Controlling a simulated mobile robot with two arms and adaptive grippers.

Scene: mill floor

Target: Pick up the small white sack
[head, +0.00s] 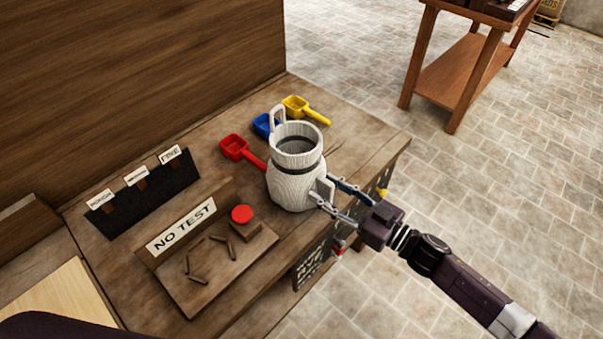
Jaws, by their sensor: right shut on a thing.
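The small white sack (290,188) is upright at the right part of the wooden bench, with a dark band round its neck, an open top and a loop at its upper left. My right gripper (326,194) reaches in from the lower right and is shut on the sack's lower right side, where a pale tab shows between the fingers. I cannot tell whether the sack's base touches the bench. My left gripper is out of view.
Red (235,149), blue (263,125) and yellow (297,106) scoops lie behind the sack. A "NO TEST" sign (182,226) and a tray (195,305) with a red button (242,214) are at left. A wooden table (462,75) stands beyond open floor.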

